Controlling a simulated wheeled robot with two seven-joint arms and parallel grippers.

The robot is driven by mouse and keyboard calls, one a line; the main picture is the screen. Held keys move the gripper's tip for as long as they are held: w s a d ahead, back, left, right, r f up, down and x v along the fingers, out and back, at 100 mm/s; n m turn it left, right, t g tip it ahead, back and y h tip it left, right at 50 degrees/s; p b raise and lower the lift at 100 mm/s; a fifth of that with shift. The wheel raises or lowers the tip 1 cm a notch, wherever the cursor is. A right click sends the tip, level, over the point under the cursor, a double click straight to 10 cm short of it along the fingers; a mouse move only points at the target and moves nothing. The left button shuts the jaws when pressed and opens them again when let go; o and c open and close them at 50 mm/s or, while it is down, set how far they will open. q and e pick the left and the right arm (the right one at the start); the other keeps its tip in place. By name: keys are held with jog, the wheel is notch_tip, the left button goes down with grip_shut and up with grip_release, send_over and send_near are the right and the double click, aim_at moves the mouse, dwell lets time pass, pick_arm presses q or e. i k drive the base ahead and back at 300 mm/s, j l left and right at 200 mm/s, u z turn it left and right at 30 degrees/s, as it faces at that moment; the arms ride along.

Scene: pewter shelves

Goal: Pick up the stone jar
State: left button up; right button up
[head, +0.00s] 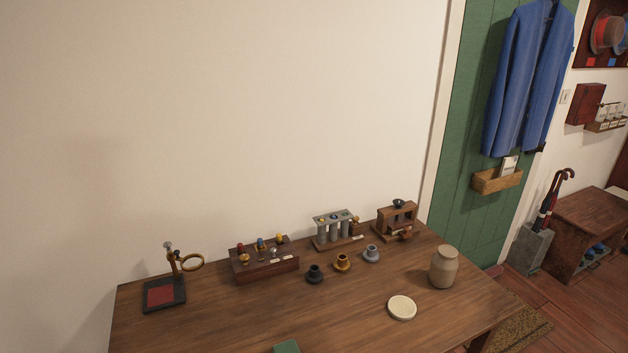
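The stone jar (443,267) is a beige, rounded jar with a narrower neck. It stands upright near the right end of the wooden table (220,320) in the head view. A round cream disc (402,307) lies flat on the table in front of it and to its left, apart from the jar. Neither of my grippers shows in this view, and nothing touches the jar.
Three small pots, dark (315,274), amber (342,262) and grey (371,253), stand left of the jar. Wooden racks (265,262) line the back by the wall. A black stand (164,294) is at the left. The front middle table is mostly clear, with a green object (287,346) at the bottom edge.

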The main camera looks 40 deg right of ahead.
aim_at(444, 266)
jog(key=z, duration=1.9)
jog(key=i+l+z, duration=0.15)
jog(key=z, duration=0.15)
